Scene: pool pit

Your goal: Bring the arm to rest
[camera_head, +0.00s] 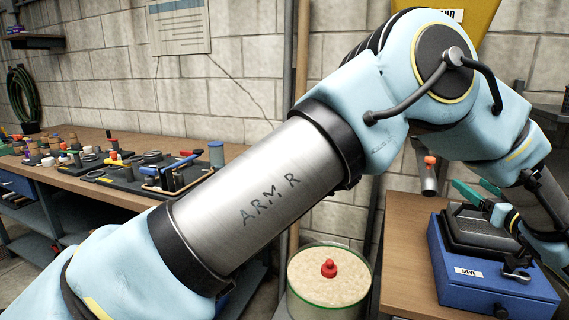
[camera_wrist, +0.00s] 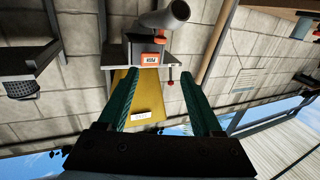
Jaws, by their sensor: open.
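My arm crosses the head view from the lower left, bends at a high elbow at the top right and comes down at the right edge. My gripper (camera_head: 472,186) has green fingers and hangs in front of or above the blue box (camera_head: 490,288); I cannot tell the exact gap. In the wrist view my gripper (camera_wrist: 160,78) has its two green fingers spread apart, with nothing held between them. Beyond the fingers is a yellow hopper (camera_wrist: 149,100) with a white label, and a grey pipe (camera_wrist: 165,17) above it.
The blue box stands on a wooden bench (camera_head: 400,250) at the right. A round bin of sand-coloured material (camera_head: 318,282) with a red knob (camera_head: 329,268) stands beside it. A long bench (camera_head: 125,197) with tools and many small parts lines the wall at the left.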

